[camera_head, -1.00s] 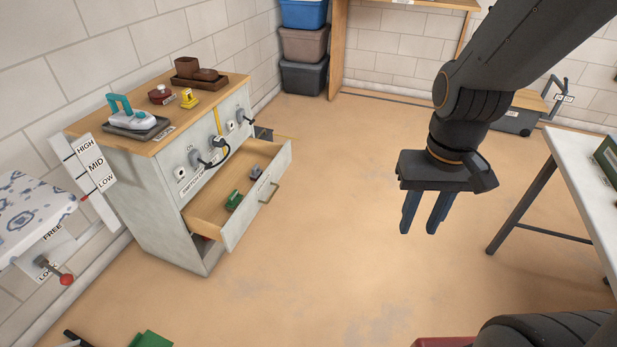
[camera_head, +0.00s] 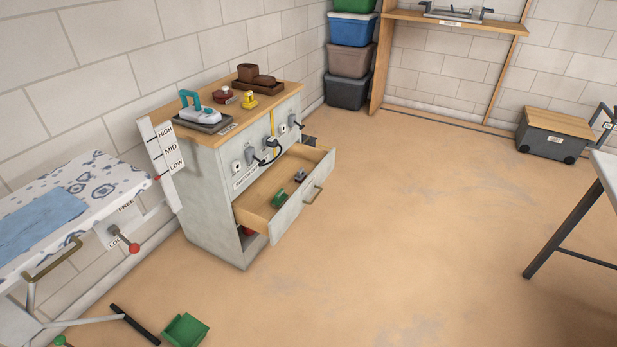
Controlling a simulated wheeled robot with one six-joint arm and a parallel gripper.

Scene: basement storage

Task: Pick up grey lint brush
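A small grey object (camera_head: 300,175), which looks like the grey lint brush, lies in the open drawer (camera_head: 314,201) of the pale cabinet, near the drawer front. It is too small to make out in detail. A green object (camera_head: 279,198) lies in the same drawer, nearer the left end. My gripper is out of view, so I cannot see its fingers or whether it holds anything.
The cabinet (camera_head: 212,205) carries an iron (camera_head: 197,113) and small items on top. An ironing board (camera_head: 100,185) stands at the left. A green bin (camera_head: 186,330) is on the floor. A table (camera_head: 607,172) is at the right. The middle floor is clear.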

